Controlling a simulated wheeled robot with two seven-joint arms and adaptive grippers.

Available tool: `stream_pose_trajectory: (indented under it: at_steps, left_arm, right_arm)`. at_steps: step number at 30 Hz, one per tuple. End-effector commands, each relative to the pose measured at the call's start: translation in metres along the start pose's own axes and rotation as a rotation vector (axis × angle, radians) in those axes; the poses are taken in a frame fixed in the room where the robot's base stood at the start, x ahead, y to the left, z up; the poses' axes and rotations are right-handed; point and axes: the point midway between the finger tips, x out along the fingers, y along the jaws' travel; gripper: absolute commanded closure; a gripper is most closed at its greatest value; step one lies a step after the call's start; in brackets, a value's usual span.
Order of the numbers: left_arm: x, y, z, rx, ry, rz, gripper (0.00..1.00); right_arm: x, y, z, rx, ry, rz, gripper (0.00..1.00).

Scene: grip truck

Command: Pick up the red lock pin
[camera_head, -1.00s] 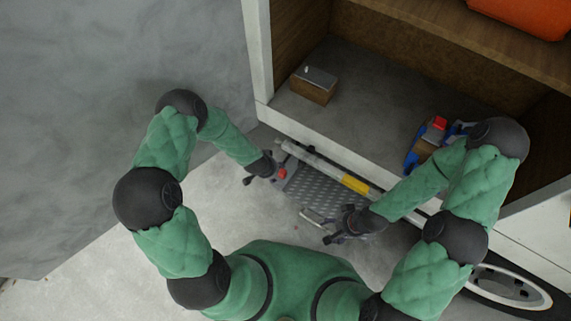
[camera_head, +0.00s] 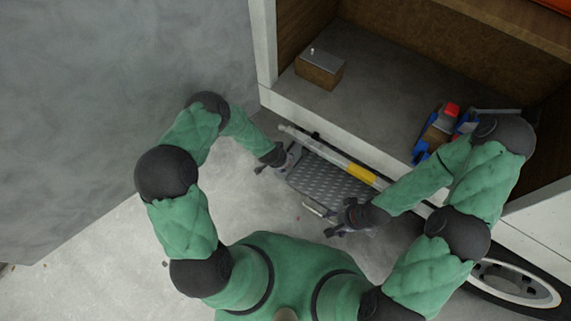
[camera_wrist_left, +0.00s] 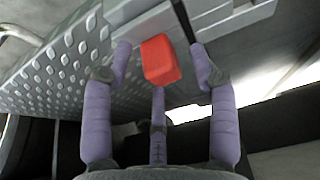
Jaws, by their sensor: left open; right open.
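The red lock pin (camera_wrist_left: 161,60) shows as a red block in the left wrist view, at the edge of the grey studded step plate. My left gripper (camera_wrist_left: 162,62) is open, with its purple fingers on either side of the red pin; I cannot tell whether they touch it. In the head view my left gripper (camera_head: 277,160) is at the left end of the step plate (camera_head: 335,182), and the pin is hidden there. My right gripper (camera_head: 345,217) is open near the plate's front right corner, beside a metal handle (camera_head: 318,209).
The truck's cargo floor (camera_head: 375,105) lies behind the step, with a brown box (camera_head: 319,67) at left and a blue-edged box holding a red item (camera_head: 452,109) at right. A wheel (camera_head: 515,285) is at lower right. Concrete floor (camera_head: 235,190) is clear at left.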

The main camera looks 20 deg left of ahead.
Motion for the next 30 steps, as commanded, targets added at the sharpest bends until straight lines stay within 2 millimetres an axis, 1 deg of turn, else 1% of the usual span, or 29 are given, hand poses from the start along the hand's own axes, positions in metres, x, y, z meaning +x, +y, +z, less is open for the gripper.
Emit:
stream_pose_trajectory:
  at_steps: [2,8,11,12,14,25,30]
  left_arm:
    - [0.003,0.000,0.000,0.000,0.000,0.000,0.41]
    - [0.003,0.000,-0.001,-0.001,0.000,0.000,0.41]
    - [0.003,0.000,-0.001,-0.001,0.000,0.000,0.67]
    - [0.003,0.000,-0.001,-0.001,0.000,0.000,0.78]
    - [0.003,0.000,0.000,-0.001,0.000,0.000,0.93]
    - [0.002,-0.001,-0.001,-0.002,0.001,-0.002,0.93]
    - [-0.007,-0.003,-0.006,-0.003,0.003,-0.004,0.93]
  right_arm:
    - [0.001,0.001,0.000,0.000,0.000,0.000,0.34]
    - [0.001,0.000,0.000,0.000,0.000,0.000,0.34]
    - [0.001,0.000,0.000,0.000,0.001,0.000,0.34]
    - [0.001,0.000,0.000,0.000,0.000,0.000,0.34]
    - [0.001,0.000,0.000,0.000,0.000,0.000,0.34]
    - [0.000,0.000,0.000,0.000,0.000,0.000,0.34]
    - [-0.004,-0.002,0.000,0.000,0.000,0.000,0.34]
